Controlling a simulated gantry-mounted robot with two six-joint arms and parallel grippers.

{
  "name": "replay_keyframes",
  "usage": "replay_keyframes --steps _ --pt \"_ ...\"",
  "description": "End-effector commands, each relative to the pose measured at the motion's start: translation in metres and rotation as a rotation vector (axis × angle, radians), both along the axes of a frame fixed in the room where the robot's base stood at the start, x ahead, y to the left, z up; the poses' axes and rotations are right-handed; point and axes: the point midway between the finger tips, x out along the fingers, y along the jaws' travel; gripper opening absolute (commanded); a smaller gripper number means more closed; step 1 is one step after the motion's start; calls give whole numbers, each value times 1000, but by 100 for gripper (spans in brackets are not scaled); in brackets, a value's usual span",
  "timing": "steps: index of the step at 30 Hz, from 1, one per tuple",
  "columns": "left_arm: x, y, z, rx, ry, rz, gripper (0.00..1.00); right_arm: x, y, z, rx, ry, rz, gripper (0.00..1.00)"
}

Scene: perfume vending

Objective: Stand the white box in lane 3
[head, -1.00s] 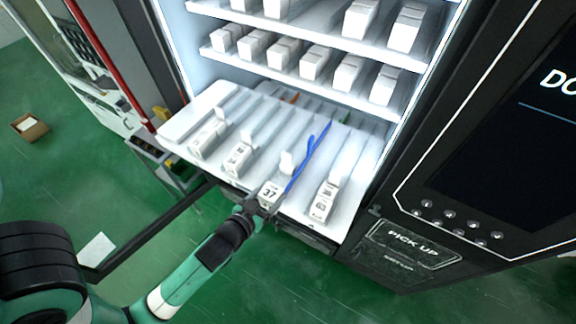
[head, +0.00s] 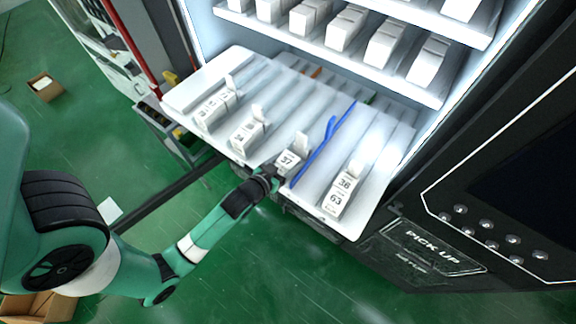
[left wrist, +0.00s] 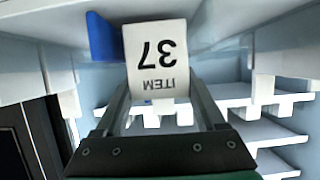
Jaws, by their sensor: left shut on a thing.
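The white box (head: 288,160), labelled 37, is at the front of the pulled-out white shelf tray (head: 232,64), just left of the blue strip (head: 325,142). My left gripper (head: 270,175) is shut on it from the front edge side. A white upright tab (head: 300,140) shows close behind the box. In the left wrist view the box (left wrist: 157,60) is between the two fingers (left wrist: 160,103), its "ITEM 37" face towards the camera and upside down in the picture. Whether its base touches the lane is hidden. My right gripper is not in view.
Other white boxes stand in neighbouring lanes: two to the left (head: 215,110) (head: 250,132), and one to the right (head: 340,195) beyond the blue strip. Shelves with more white boxes (head: 385,45) are above and behind. A dark panel with a pick-up hatch (head: 430,245) is at right.

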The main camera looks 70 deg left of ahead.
Motion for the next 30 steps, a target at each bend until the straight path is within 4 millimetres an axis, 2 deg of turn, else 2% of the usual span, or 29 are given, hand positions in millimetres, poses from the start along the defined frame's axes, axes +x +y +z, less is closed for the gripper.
replay_keyframes --steps 1,7,11,12,16,17,26,30 --pt "-1 0 -9 0 -1 1 16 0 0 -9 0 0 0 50" --pt "-1 0 -4 1 -1 1 16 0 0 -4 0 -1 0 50" --pt "-1 0 -9 0 0 1 16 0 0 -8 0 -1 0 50" --pt "-1 0 -9 0 0 1 74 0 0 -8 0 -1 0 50" --pt "-1 0 -8 0 0 1 97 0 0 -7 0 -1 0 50" --pt "-1 0 -8 0 0 1 100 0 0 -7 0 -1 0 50" --pt "-2 0 -2 0 0 1 100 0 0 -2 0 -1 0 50" --pt "-20 -12 4 1 2 1 100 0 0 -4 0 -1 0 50"
